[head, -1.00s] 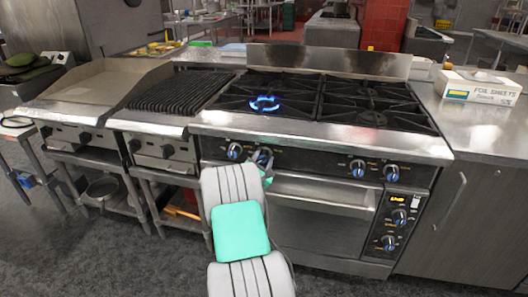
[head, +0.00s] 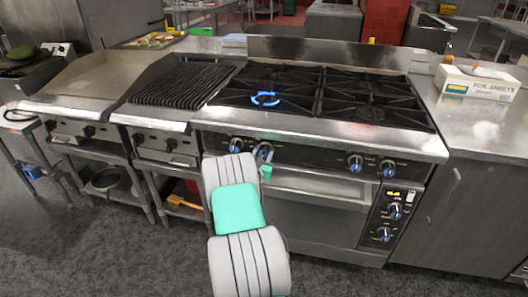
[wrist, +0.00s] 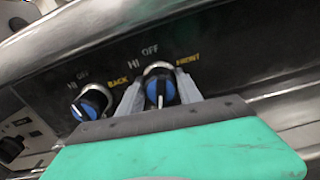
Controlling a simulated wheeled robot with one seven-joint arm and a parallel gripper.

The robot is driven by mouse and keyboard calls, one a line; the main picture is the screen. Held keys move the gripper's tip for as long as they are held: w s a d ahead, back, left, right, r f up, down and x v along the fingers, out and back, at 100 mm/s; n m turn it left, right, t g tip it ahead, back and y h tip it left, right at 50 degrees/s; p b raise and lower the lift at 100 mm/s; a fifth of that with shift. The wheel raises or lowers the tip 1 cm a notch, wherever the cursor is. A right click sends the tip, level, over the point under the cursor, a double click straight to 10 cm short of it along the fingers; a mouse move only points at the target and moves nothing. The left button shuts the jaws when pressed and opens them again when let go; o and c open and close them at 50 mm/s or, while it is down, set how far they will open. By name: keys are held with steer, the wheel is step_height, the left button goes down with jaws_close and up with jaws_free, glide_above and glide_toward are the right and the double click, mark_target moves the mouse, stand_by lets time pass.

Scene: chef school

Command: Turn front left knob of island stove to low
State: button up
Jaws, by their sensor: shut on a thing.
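The island stove (head: 310,130) has a row of blue-and-silver knobs on its dark front panel. The front left knob (wrist: 160,90), labelled FRONT, sits between the two grey fingers of my gripper (wrist: 157,84), which is shut on it. Its white pointer line points down, away from the OFF mark. In the head view my gripper (head: 264,164) is at the second knob from the left, partly hidden by my arm. The knob labelled BACK (wrist: 91,102) is just left of my gripper. A blue flame ring (head: 265,98) burns on the front left burner.
A charbroiler (head: 180,85) and a griddle (head: 95,80) stand left of the stove. The oven handle (head: 315,190) runs below the knobs, close to my gripper. A foil sheets box (head: 478,82) is on the right counter. The floor in front is clear.

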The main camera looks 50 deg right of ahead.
steer(key=o, duration=1.4)
steer(key=shift+c, duration=0.2)
steer(key=v, duration=0.7)
steer(key=shift+a, duration=0.4)
steer(key=shift+s, duration=0.15)
